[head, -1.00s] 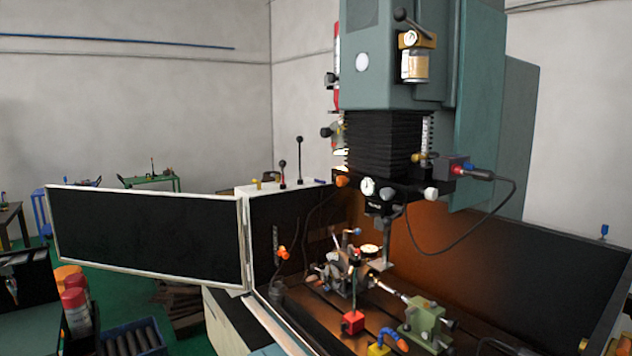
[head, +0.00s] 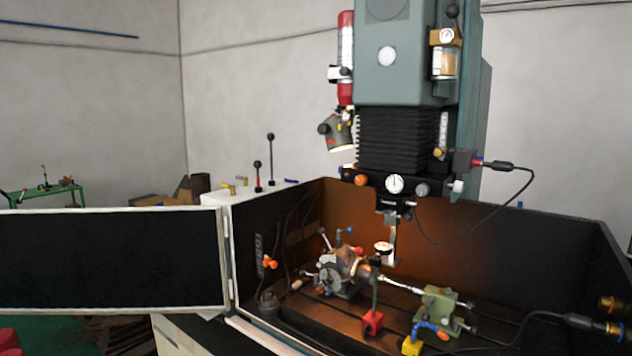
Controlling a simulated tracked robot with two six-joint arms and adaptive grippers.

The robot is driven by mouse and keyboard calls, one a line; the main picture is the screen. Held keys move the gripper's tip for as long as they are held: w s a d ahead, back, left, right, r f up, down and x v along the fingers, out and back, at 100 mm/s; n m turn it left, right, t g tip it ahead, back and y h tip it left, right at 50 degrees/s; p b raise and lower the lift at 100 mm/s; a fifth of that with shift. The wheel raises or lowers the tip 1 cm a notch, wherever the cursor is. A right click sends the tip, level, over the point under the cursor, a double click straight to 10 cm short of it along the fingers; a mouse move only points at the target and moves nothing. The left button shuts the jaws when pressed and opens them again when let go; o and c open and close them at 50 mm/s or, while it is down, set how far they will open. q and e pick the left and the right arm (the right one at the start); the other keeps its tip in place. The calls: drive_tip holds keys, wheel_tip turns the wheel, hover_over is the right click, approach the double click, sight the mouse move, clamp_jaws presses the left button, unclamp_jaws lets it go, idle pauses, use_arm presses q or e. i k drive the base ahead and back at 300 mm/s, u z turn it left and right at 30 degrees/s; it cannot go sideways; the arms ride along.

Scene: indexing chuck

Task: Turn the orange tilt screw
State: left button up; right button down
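Several small orange parts show: an orange knob (head: 361,180) on the spindle head, an orange handle (head: 270,263) on the left enclosure wall, and an orange tip (head: 443,335) on a blue hose. I cannot tell which, if any, is the tilt screw. A green tailstock (head: 436,303) stands right of the chuck, with a bright rod between them. Neither of my grippers shows in the head view.
The milling head (head: 400,60) hangs above the table. A dial gauge (head: 384,248) and a red-based stand (head: 373,322) are close to the chuck. An open door panel (head: 110,260) extends left. Black cables run at the right.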

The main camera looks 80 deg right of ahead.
sight(361, 179)
drive_tip(key=u, duration=0.6)
drive_tip(key=i, duration=0.25)
drive_tip(key=z, duration=2.7)
drive_tip(key=i, duration=0.2)
drive_tip(key=z, duration=1.15)
drive_tip(key=k, duration=0.35)
drive_tip(key=z, duration=0.55)
drive_tip(key=i, duration=1.35)
drive_tip(key=u, duration=0.4)
